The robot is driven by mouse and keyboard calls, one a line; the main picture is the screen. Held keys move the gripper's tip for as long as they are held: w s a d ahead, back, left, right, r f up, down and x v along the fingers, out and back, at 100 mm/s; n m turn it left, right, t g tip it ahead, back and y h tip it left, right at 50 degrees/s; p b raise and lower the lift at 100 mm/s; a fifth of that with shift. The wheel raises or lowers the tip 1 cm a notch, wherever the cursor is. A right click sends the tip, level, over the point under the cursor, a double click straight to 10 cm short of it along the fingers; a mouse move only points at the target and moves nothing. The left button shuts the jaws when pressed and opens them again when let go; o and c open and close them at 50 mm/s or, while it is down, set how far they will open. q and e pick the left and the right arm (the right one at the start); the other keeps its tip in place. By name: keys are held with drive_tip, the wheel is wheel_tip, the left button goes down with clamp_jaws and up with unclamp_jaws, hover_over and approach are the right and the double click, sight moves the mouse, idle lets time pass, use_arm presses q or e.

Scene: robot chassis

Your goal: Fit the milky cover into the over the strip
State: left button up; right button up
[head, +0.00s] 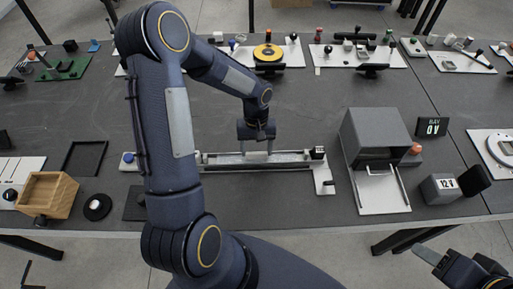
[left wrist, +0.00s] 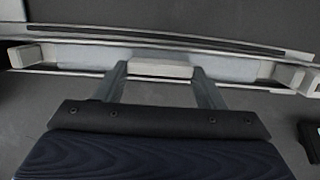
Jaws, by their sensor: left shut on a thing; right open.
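The milky cover (head: 285,157) is a long pale bar lying along the narrow metal channel fixture (head: 215,167) in the middle of the table. It also shows in the left wrist view (left wrist: 90,54), between the rails. My left gripper (head: 257,152) points down at the middle of the cover. In the left wrist view its two fingers (left wrist: 162,80) close on a pale raised block at the cover's middle. The strip beneath is hidden, and I cannot tell whether the cover is fully seated. My right gripper (head: 455,262) is open and empty at the lower right, off the table's front edge.
A grey box with an open front (head: 375,137) stands right of the fixture. A wooden box (head: 47,194) and a black tray (head: 84,157) are at the left. Several boards line the back; the table between is clear.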

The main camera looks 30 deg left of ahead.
use_arm(q)
drive_tip(key=o, duration=1.1)
drive_tip(key=shift+f, duration=0.1)
drive_tip(key=shift+c, duration=0.2)
drive_tip(key=v, duration=1.2)
drive_tip(key=s+d+r+m+t, duration=0.1)
drive_tip(key=s+r+m+t, duration=0.15)
drive_tip(key=s+r, duration=0.6)
drive_tip(key=s+d+m+t+h, duration=0.2)
drive_tip(key=s+d+t, duration=0.2)
drive_tip(key=s, duration=0.7)
drive_tip(key=shift+d+r+t+h, duration=0.3)
drive_tip(key=shift+d+t, duration=0.1)
drive_tip(key=shift+t, duration=0.15)
drive_tip(key=shift+s, duration=0.15)
